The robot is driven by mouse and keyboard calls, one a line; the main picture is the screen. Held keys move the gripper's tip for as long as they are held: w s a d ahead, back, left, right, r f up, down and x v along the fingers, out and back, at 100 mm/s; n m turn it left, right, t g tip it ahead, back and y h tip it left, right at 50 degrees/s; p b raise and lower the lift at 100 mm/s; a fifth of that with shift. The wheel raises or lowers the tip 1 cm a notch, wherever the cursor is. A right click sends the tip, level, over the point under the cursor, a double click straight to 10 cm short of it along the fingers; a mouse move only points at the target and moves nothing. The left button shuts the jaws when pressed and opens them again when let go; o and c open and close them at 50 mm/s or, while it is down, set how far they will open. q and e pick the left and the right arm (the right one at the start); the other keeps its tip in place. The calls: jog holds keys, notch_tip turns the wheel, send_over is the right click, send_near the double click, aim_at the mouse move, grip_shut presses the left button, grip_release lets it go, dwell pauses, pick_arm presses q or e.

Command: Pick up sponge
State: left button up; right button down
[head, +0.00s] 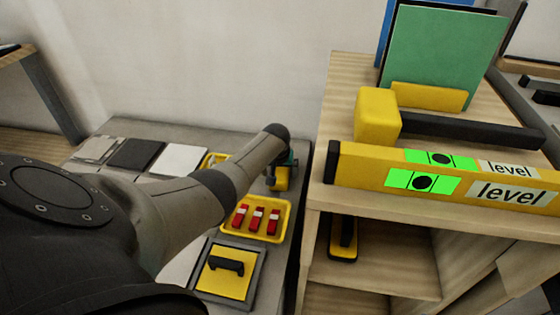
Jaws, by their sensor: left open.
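My left arm reaches in from the left over the grey worktop, and its gripper (272,182) points down at the worktop's right side, open. A small yellow block (282,178) with a teal-green part above it shows right at the gripper and looks like the sponge. It is partly hidden by my gripper and wrist, so I cannot tell whether it sits between the fingers or touches them. My right gripper is not in view.
A yellow tray (283,225) of red pieces and a yellow pad with a black handle (226,266) lie in front. Dark and white tiles (135,153) lie at left. A wooden shelf unit at right bears a yellow level (370,170), a yellow-headed mallet (377,115) and a green board (440,60).

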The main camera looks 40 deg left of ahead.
pick_arm(q)
jog(key=c, duration=1.3)
jog(key=shift+o, duration=0.2)
jog(key=shift+r, duration=0.1)
